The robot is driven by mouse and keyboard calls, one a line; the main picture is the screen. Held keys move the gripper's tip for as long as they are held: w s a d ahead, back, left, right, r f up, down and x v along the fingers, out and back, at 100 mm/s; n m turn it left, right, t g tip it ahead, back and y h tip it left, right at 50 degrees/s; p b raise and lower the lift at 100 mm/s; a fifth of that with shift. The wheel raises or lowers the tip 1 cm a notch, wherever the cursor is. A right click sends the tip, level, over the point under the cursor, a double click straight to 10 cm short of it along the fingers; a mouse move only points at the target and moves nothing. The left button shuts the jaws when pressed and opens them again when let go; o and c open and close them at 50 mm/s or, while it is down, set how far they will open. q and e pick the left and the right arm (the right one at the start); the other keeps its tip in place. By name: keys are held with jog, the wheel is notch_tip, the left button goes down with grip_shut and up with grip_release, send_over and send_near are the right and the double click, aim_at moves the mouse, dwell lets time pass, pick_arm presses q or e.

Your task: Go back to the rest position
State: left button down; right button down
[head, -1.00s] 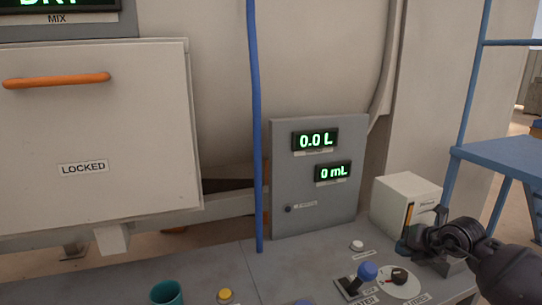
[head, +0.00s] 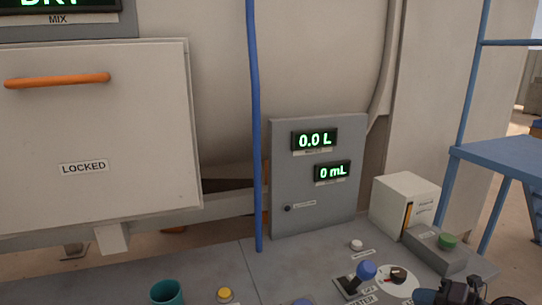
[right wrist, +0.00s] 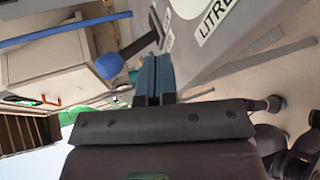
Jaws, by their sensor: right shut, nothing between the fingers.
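My right gripper (head: 425,297) is at the bottom right edge of the head view, low over the front of the grey console (head: 275,262). In the right wrist view its two dark fingers (right wrist: 154,80) are closed together with nothing between them. The blue-knobbed lever (head: 366,270) and the round dial (head: 398,277) stand just left of and behind the gripper. The blue knob also shows in the right wrist view (right wrist: 109,66). A green button (head: 447,241) on a grey box is in plain sight behind the gripper. My left gripper is in neither view.
A white box (head: 405,203) stands at the console's back right. A teal cup (head: 166,293) and a yellow button (head: 225,294) are at the front. A blue hose (head: 256,130) hangs down before the drum. Displays on the grey panel (head: 345,205) read 0.0 L and 0 mL.

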jog(key=s+d+f+m+h, duration=0.35)
jog(key=s+f+m, duration=0.2)
jog(key=s, duration=0.35)
jog(key=s+d+f+m+h, duration=0.3)
jog(key=s+d+f+m, duration=0.15)
jog(key=s+m, duration=0.3)
jog(key=s+d+f+m+h, duration=0.35)
jog(key=s+m, duration=0.25)
jog(key=s, duration=0.3)
jog(key=a+f+m, duration=0.2)
jog(key=a+m, duration=0.2)
jog(key=a, duration=0.5)
jog(key=a+f+m+t, duration=0.1)
jog(key=a+f+m, duration=0.2)
jog(key=a, duration=0.6)
jog(key=shift+w+m+y, duration=0.15)
jog(key=shift+m+y, duration=0.25)
jog(key=shift+m, duration=0.4)
